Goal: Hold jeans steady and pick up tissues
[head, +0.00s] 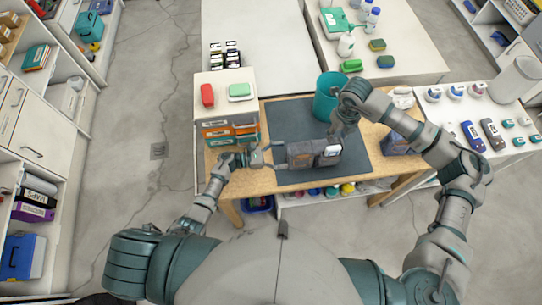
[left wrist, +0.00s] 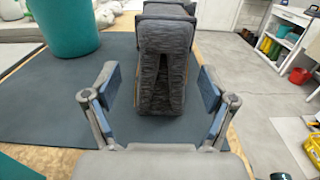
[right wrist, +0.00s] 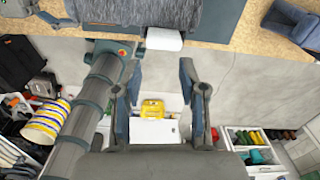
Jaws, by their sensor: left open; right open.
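The jeans (head: 301,153) are a dark grey folded, standing denim bundle on the dark mat. A white tissue pack (head: 332,150) shows at their right part. In the right wrist view the white tissues (right wrist: 163,39) stick out below the grey denim (right wrist: 150,12). My left gripper (head: 272,156) is open at the left end of the jeans; in the left wrist view the jeans (left wrist: 165,65) stand between and beyond its spread fingers. My right gripper (head: 342,131) is open above and close to the tissues; its own arm partly hides it in the head view.
A teal bin (head: 327,100) stands behind the jeans on the mat (head: 285,115). Boxes of folders (head: 230,132) stand at the table's left. A dark blue-grey item (head: 396,144) lies at the right edge. The front of the mat is clear.

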